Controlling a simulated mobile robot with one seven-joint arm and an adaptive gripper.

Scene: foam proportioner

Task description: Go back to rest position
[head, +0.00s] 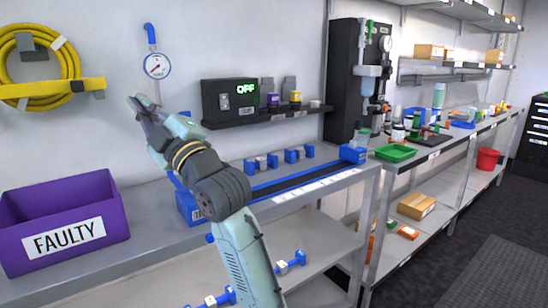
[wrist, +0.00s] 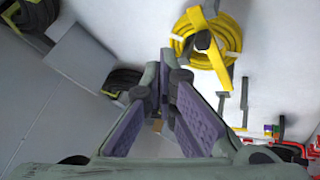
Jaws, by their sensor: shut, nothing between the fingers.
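My gripper (head: 143,103) is raised above the bench in the head view, in front of the wall and just below the round pressure gauge (head: 157,65). It is shut and empty. In the wrist view my gripper (wrist: 166,62) shows its two purple-padded fingers pointing up the picture, with nothing held between them. My arm reaches up from the bottom of the head view, bent at the elbow, and hides part of the bench.
A purple FAULTY bin (head: 64,222) stands on the bench at left. A yellow hose coil (head: 38,62) hangs on the wall; it also shows in the wrist view (wrist: 208,40). A black box reading OFF (head: 230,102) sits right of my gripper. A green tray (head: 395,152) lies farther right.

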